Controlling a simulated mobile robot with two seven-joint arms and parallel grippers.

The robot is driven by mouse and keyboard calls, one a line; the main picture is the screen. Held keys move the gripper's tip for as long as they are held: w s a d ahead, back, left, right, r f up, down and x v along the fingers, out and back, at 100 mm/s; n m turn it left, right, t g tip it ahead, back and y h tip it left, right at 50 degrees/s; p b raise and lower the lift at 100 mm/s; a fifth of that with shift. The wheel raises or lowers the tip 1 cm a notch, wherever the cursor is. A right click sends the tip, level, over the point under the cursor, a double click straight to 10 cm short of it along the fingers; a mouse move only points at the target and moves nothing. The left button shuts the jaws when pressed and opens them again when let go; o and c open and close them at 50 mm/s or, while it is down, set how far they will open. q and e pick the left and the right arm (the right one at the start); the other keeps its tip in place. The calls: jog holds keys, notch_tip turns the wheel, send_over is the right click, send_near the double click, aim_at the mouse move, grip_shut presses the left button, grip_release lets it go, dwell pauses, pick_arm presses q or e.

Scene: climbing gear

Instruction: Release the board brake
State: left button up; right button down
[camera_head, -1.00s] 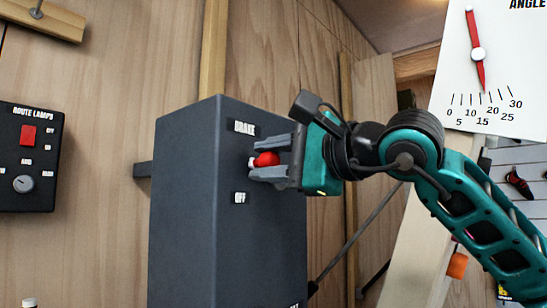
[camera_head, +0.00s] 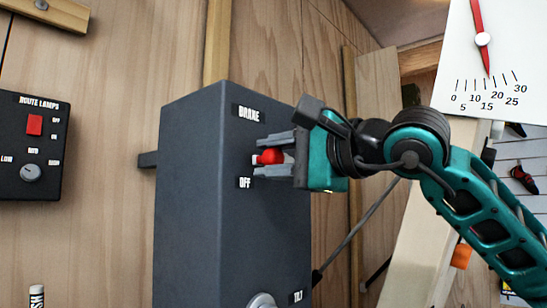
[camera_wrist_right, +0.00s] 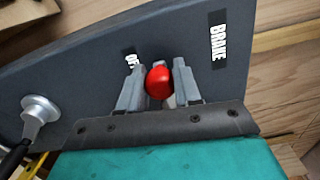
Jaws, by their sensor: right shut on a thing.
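The red brake knob (camera_head: 271,157) sticks out of the dark grey control box (camera_head: 190,190), between the BRAKE label (camera_head: 248,113) above and the OFF label (camera_head: 245,183) below. My right gripper (camera_head: 268,157) reaches in from the right with its fingers above and below the knob, shut on it. In the right wrist view the red knob (camera_wrist_right: 159,82) sits between the two grey fingers, beside the partly hidden OFF label (camera_wrist_right: 129,59). The BRAKE label (camera_wrist_right: 218,40) is farther right there. My left gripper is not in view.
A ROUTE LAMPS panel (camera_head: 35,145) with a red switch is on the wooden wall at the left. A TILT control (camera_head: 262,300) is low on the box. An angle dial (camera_head: 490,75) with a red needle is at upper right.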

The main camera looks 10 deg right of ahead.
jog(key=c, duration=0.8)
grip_release()
jog(key=shift+a+f, duration=0.1)
jog(key=shift+f, duration=0.05)
jog(key=v, duration=1.3)
